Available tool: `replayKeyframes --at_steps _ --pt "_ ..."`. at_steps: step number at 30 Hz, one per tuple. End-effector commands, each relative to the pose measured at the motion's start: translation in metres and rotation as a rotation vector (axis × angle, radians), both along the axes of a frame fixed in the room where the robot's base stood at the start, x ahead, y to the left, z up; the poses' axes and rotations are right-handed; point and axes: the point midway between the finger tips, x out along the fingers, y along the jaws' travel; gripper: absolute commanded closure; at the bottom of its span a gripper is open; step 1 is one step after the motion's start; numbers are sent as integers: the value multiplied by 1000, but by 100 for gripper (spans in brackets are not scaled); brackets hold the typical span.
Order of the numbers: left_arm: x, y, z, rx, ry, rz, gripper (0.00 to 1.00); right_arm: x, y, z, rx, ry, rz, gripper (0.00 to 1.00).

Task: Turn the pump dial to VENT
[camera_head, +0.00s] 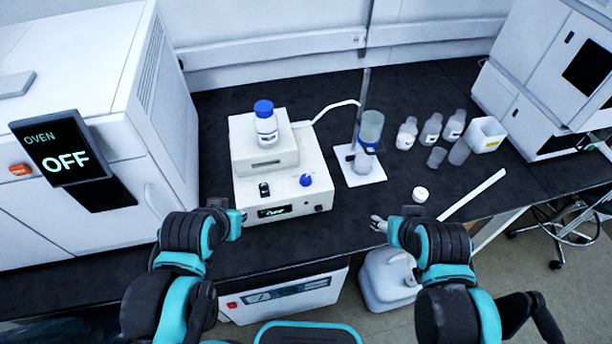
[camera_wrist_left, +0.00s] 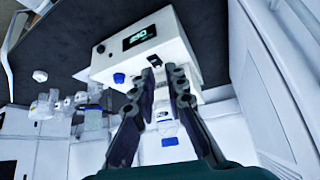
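The pump (camera_head: 320,206) is a white box on the black bench, with a lit display (camera_head: 274,211) and a black switch (camera_head: 264,189). Its blue dial (camera_head: 306,180) is on the right of its sloped top; it also shows in the left wrist view (camera_wrist_left: 118,78). No VENT mark is legible. My left gripper (camera_head: 243,215) is open and empty, just left of the pump's front corner, apart from the dial. In the left wrist view its fingers (camera_wrist_left: 163,74) are spread below the pump's display. My right gripper (camera_head: 376,223) looks open and empty, right of the pump near the bench's front edge.
A blue-capped bottle (camera_head: 266,124) stands on the white upper box. A stand (camera_head: 359,170) with a column is right of the pump. An oven (camera_head: 60,150) reading OFF stands left.

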Motion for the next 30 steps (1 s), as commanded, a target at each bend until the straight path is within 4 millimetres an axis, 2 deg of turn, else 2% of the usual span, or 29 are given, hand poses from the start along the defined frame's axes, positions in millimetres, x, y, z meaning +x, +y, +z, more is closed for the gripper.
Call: replayKeyframes --at_steps 1,3,8,16,23,30 --pt "2 -1 2 4 5 -8 66 0 0 1 0 0 0 45" --pt "8 -3 7 14 19 -30 50 0 0 2 0 0 0 45" --pt "33 -15 22 66 88 -142 50 0 0 6 0 0 0 45" --pt "91 -46 35 166 232 -391 50 0 0 14 0 0 0 45" --pt "141 -78 25 239 348 -612 50 0 0 21 0 0 0 45" --pt "187 -116 -5 299 462 -848 50 0 0 28 0 0 0 45"
